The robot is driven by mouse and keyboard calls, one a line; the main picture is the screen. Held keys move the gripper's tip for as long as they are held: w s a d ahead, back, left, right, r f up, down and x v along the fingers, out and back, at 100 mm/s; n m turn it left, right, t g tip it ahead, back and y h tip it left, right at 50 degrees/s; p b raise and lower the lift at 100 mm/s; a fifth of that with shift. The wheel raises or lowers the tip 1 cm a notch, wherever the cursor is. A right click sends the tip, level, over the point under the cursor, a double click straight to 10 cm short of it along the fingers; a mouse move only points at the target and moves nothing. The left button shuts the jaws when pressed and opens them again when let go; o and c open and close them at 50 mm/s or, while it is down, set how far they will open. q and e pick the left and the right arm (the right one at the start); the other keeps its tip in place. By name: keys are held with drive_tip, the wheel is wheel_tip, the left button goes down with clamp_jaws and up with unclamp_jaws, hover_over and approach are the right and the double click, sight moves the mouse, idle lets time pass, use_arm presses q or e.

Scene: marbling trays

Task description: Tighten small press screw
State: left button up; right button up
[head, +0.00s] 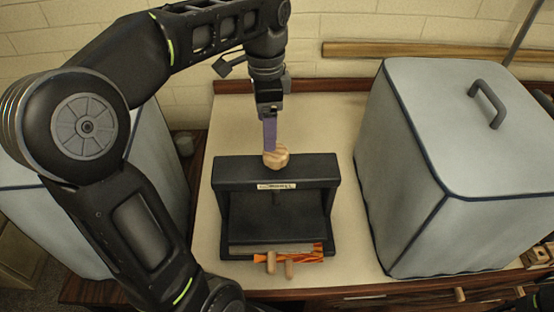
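The small press (229,178) is a black frame on the pale tabletop, with a label on its top bar and an open space below. A round wooden knob (281,160), the head of its screw, sits at the top middle of the bar. My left gripper (270,146) reaches down from above with its purple fingers at the knob's left and upper side. The fingers overlap in this view, so I cannot tell whether they grip the knob or only touch it. My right gripper is not in view.
A large grey covered box (405,180) with a handle stands close on the right. Another grey covered box (163,150) is behind my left arm. Wooden pegs and an orange patterned piece (308,255) lie at the press's front. A wooden strip (370,50) runs along the wall.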

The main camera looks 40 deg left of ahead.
sight(276, 158)
use_arm(q)
drive_tip(key=n, duration=0.5)
drive_tip(key=shift+w+d+r, duration=0.1)
drive_tip(key=shift+d+r, duration=0.05)
drive_tip(key=shift+d, duration=0.15)
drive_tip(key=n, duration=0.2)
drive_tip(key=d+n, duration=0.1)
drive_tip(key=n, duration=0.2)
drive_tip(key=shift+w+d+r, duration=0.1)
drive_tip(key=shift+w+r, duration=0.05)
drive_tip(key=shift+r, duration=0.05)
drive_tip(key=n, duration=0.4)
drive_tip(key=shift+f+b, duration=0.4)
wheel_tip(276, 158, down, 3)
drive_tip(key=b, duration=0.2)
drive_tip(key=shift+b, duration=0.3)
wheel_tip(276, 158, down, 3)
drive_tip(key=shift+f, duration=0.5)
